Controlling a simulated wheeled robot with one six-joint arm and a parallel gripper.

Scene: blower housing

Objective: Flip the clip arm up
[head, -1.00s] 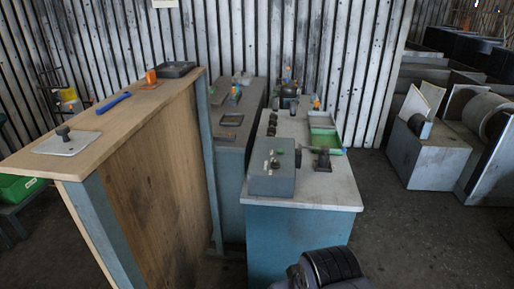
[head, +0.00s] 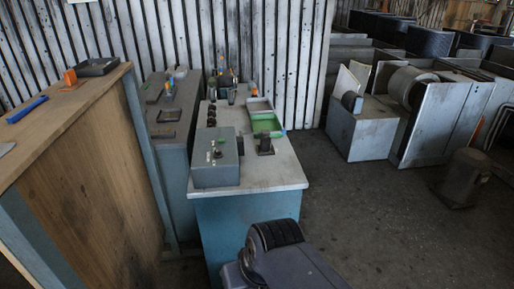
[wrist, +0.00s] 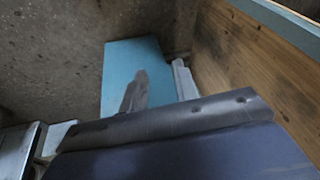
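A small dark clip-like fixture (head: 265,146) stands on the front right of the white-topped bench (head: 275,176). It is too small to make out its arm or how that arm lies. A grey control box (head: 215,162) with knobs sits to its left. My arm shows low in the head view, in front of the bench, with the gripper hidden there. In the wrist view a dark grey finger-like shape (wrist: 136,93) shows before the bench's blue side (wrist: 122,65). I cannot tell whether my gripper is open or shut. The fixture is not in the wrist view.
A green tray (head: 265,121) and several dark knobs (head: 211,115) are farther back on the bench. A tall wooden-sided bench (head: 95,170) stands at left, bearing a blue-handled tool (head: 27,109). Grey metal housings (head: 370,130) stand at right. The floor between is open.

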